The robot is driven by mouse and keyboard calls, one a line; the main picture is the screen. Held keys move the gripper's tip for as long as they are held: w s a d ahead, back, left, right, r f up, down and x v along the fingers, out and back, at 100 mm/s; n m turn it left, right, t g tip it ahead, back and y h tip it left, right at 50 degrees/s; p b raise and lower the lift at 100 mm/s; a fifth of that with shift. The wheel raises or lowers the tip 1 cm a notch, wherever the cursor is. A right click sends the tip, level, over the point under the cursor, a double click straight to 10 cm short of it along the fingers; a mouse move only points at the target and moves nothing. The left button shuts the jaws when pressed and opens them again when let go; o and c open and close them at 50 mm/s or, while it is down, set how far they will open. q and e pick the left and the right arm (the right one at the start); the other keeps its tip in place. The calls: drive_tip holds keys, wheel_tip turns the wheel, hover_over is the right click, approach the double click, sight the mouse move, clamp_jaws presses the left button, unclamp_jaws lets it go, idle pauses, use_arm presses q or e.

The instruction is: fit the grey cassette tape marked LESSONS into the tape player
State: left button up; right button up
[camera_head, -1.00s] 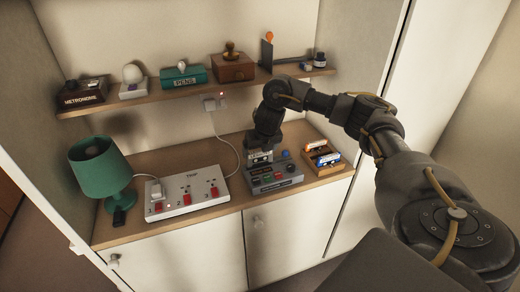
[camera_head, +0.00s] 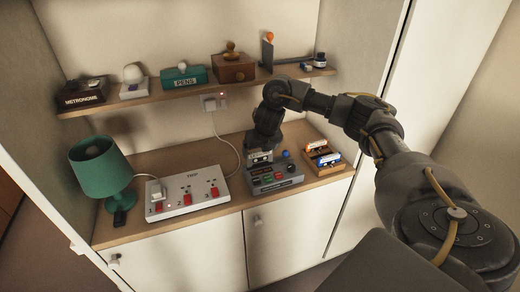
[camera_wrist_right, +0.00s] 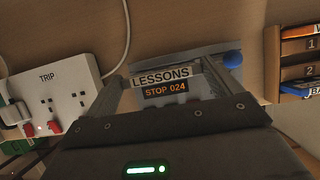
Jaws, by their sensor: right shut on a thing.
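The grey cassette tape (camera_head: 260,157) is between the fingers of my right gripper (camera_head: 262,148), at the back left of the tape player. Its LESSONS label (camera_wrist_right: 162,76) faces the right wrist view. The grey tape player (camera_head: 277,181) stands on the desk, with coloured buttons on top. Its display (camera_wrist_right: 165,89), reading STOP 024, shows just below the label in the right wrist view. My right gripper (camera_wrist_right: 165,82) is shut on the cassette. The fingers and cassette hide the slot, so I cannot tell how far in the tape sits. My left gripper is not in view.
A white power strip marked TRIP (camera_head: 187,192) and a green lamp (camera_head: 101,170) stand left of the player. A wooden rack (camera_head: 323,160) with other tapes stands close on the right. A shelf (camera_head: 200,91) with several objects runs above the desk.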

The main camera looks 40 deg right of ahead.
sight(260, 156)
drive_tip(key=shift+f+b, duration=1.2)
drive_tip(key=shift+f, duration=0.65)
drive_tip(key=o, duration=0.6)
drive_tip(key=shift+r, duration=0.15)
wheel_tip(260, 156, up, 7)
drive_tip(key=p, duration=0.6)
idle(0.3)
